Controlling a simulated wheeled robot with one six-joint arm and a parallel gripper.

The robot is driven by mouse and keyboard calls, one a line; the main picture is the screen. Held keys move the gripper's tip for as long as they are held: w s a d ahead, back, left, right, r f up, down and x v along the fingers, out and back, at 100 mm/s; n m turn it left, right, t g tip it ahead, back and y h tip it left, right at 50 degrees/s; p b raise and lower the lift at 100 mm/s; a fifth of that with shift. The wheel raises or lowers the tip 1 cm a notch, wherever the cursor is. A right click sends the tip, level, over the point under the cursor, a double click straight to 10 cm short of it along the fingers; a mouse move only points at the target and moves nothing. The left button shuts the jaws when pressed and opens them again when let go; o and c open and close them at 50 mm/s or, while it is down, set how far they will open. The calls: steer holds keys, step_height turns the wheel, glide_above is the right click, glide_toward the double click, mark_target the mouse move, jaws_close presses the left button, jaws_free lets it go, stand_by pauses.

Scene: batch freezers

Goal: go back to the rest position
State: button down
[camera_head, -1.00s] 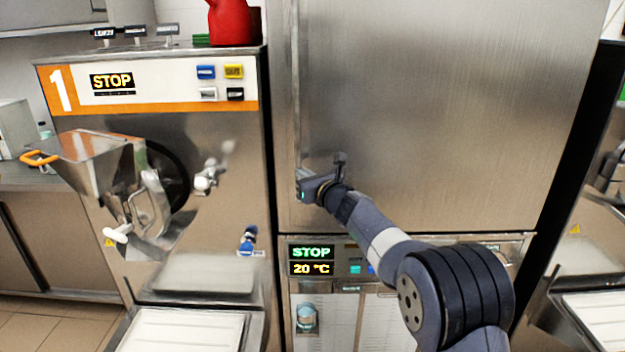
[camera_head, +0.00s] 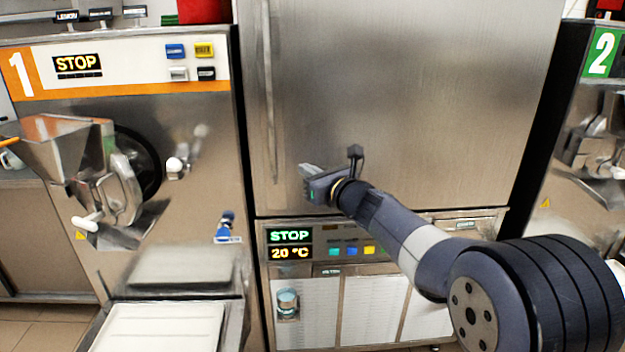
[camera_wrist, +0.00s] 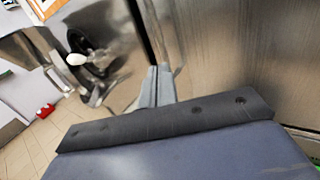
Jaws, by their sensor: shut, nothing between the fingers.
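My gripper (camera_head: 308,172) is in front of the lower left part of the large steel cabinet door (camera_head: 420,80) in the head view. Its fingers are shut and hold nothing. In the wrist view the closed grey fingers (camera_wrist: 157,88) point towards the cabinet's edge, beside the machine with the black round opening. My arm reaches in from the lower right. I cannot tell how far the fingertips are from the door.
Batch freezer 1 (camera_head: 190,110), with its steel hopper (camera_head: 65,145), stands on the left. Machine 2 (camera_head: 600,140) stands on the right. A panel reading STOP and 20 °C (camera_head: 290,243) is below the door. A white tray (camera_head: 160,326) sits low at the left.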

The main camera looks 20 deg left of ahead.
steer(key=shift+s+d, duration=0.45)
steer(key=shift+d, duration=0.1)
steer(key=shift+a, duration=0.1)
